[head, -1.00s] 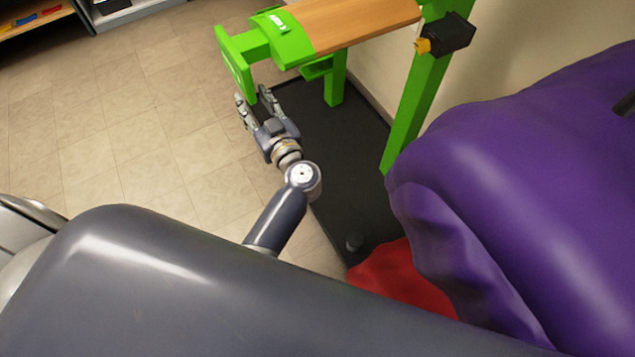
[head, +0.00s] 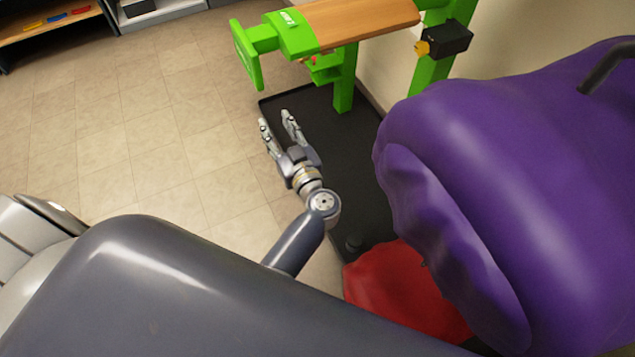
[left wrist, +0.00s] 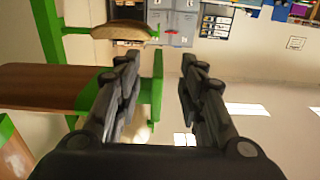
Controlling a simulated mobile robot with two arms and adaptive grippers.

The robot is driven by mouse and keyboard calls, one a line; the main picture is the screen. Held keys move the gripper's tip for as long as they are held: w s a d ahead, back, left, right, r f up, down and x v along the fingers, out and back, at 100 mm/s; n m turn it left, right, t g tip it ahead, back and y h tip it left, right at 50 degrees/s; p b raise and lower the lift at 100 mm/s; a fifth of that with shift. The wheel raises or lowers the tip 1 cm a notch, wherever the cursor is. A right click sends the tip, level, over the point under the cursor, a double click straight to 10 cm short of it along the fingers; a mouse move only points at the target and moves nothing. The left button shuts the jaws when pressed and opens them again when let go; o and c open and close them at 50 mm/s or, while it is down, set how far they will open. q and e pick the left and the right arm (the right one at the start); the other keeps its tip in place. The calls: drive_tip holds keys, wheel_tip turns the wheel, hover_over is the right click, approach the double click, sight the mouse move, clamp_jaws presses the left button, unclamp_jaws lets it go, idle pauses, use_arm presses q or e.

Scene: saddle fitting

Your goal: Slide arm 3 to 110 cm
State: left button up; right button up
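A green stand with a wood-topped arm (head: 365,18) is at the top of the head view. The arm has a green end block (head: 289,32) with a small label, and a green end plate (head: 246,55). I cannot read which arm is number 3 or any scale. My left gripper (head: 275,118) is open and empty, below the end plate in the picture and apart from it. In the left wrist view, its two fingers (left wrist: 160,75) stand apart. A wooden board (left wrist: 45,85) and a green upright (left wrist: 150,90) show there. My right gripper is not in view.
A black box with a yellow knob (head: 447,40) is on the stand's post. A black base (head: 340,130) lies under the stand. A bulky purple shape (head: 480,150) and a red one (head: 395,290) fill the right. Tiled floor (head: 130,140) at left is clear.

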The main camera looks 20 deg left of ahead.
use_arm(q)
drive_tip(key=d+f+m+t+h+b, duration=0.2)
drive_tip(key=d+f+m+h, duration=0.1)
drive_tip(key=f, duration=0.5)
drive_tip(key=d+f+m+t+h+b, duration=0.2)
drive_tip(key=d+f+m+h, duration=0.2)
drive_tip(key=f, duration=0.4)
drive_tip(key=shift+w+d+f+t+h, duration=0.3)
drive_tip(key=shift+w+d, duration=0.15)
drive_tip(key=shift+d, duration=0.1)
drive_tip(key=s+d+f+m+g+h, duration=0.35)
drive_tip(key=s+f, duration=0.55)
drive_tip(key=f, duration=0.4)
drive_tip(key=s+d+f+m+g+h, duration=0.2)
drive_tip(key=s+f+g+h, duration=0.2)
drive_tip(key=s+f, duration=0.65)
drive_tip(key=s+a+f+g, duration=0.2)
drive_tip(key=s+f, duration=0.2)
drive_tip(key=s, duration=0.4)
drive_tip(key=s+a+f+g+y, duration=0.1)
drive_tip(key=s+a+f+g, duration=0.1)
drive_tip(key=s, duration=0.6)
drive_tip(key=s+a+f+g, duration=0.3)
drive_tip(key=s+f+g, duration=0.1)
drive_tip(key=s+f, duration=0.3)
drive_tip(key=shift+s, duration=0.9)
drive_tip(key=shift+f+y, duration=0.1)
drive_tip(key=shift+y, duration=0.15)
